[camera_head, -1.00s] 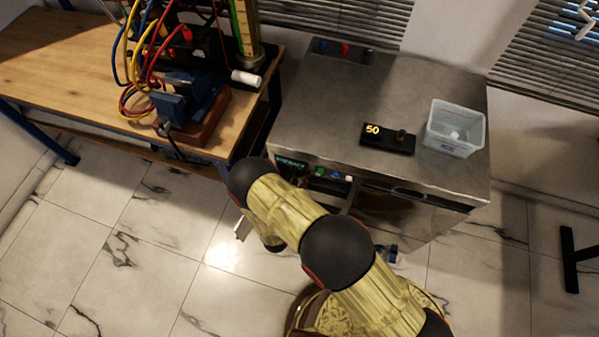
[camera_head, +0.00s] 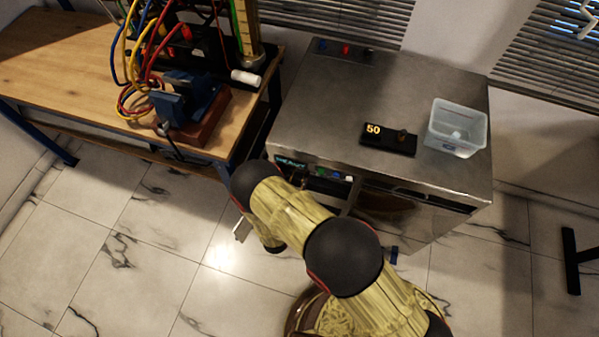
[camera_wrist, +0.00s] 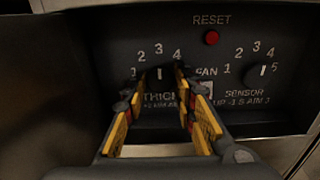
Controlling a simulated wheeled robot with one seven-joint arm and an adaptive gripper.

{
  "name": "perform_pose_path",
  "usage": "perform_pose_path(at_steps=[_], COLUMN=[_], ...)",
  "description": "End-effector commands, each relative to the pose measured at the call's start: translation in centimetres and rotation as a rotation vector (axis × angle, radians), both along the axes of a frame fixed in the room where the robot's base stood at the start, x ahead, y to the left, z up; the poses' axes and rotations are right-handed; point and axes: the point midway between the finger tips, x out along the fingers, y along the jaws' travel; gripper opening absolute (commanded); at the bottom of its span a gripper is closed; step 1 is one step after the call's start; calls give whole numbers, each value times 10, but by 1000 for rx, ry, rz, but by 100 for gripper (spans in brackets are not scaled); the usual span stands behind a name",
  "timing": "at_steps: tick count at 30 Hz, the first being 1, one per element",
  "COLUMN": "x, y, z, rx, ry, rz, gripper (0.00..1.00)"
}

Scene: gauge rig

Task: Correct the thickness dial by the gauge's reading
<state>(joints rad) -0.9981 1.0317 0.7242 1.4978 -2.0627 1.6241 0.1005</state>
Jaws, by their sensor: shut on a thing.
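In the wrist view the dark panel carries the thickness dial (camera_wrist: 158,74), with numbers 2, 3 and 4 visible around it. Its pale pointer mark stands roughly upright, toward the 3. My gripper (camera_wrist: 160,76) is shut on this dial, one yellow-and-black finger on each side. The fingers hide part of the scale and of the "THICK" label. In the head view a black box (camera_head: 389,139) on the steel cabinet (camera_head: 330,110) shows a glowing 50. My gripper is not visible in the head view.
A clear bin (camera_head: 457,128) stands on the cabinet. A wooden bench (camera_head: 60,60) with a blue vise (camera_head: 185,100) is left.

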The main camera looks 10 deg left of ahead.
Motion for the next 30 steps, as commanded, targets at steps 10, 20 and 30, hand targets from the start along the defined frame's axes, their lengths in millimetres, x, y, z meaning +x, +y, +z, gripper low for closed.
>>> perform_pose_path(at_steps=[10, 20, 30], x=[0, 0, -9], y=[0, 0, 2], z=[-1, 0, 0], rx=[-2, -2, -2], ry=[2, 1, 1], rz=[0, 0, 3], gripper=[32, 47, 47])
